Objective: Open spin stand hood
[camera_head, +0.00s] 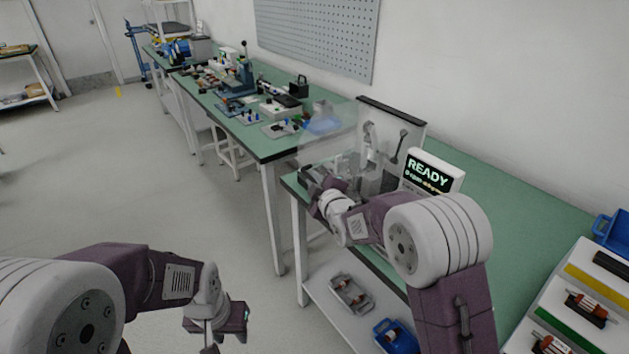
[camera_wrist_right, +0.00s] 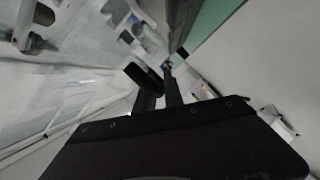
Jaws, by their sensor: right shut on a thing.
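The spin stand (camera_head: 390,140) is on the green bench, with a pale upright back panel and a dark top edge. Its clear hood (camera_head: 322,135) shows as a faint see-through shape left of the panel. How far it is open is hard to tell. My right gripper (camera_head: 312,180) is at the front of the stand, its tips partly hidden. In the right wrist view its dark fingers (camera_wrist_right: 158,98) are shut on a black rounded handle (camera_wrist_right: 143,77), with clear hood panels (camera_wrist_right: 60,95) beside it. My left gripper (camera_head: 212,338) hangs low over the floor, away from the stand; its jaws are unclear.
A display reading READY (camera_head: 432,172) stands right of the stand. Blue bins (camera_head: 612,232) and a sloped rack (camera_head: 570,310) of parts are at the right. A lower shelf (camera_head: 345,315) holds a grey fixture and a blue bin. Another crowded bench (camera_head: 262,145) runs behind.

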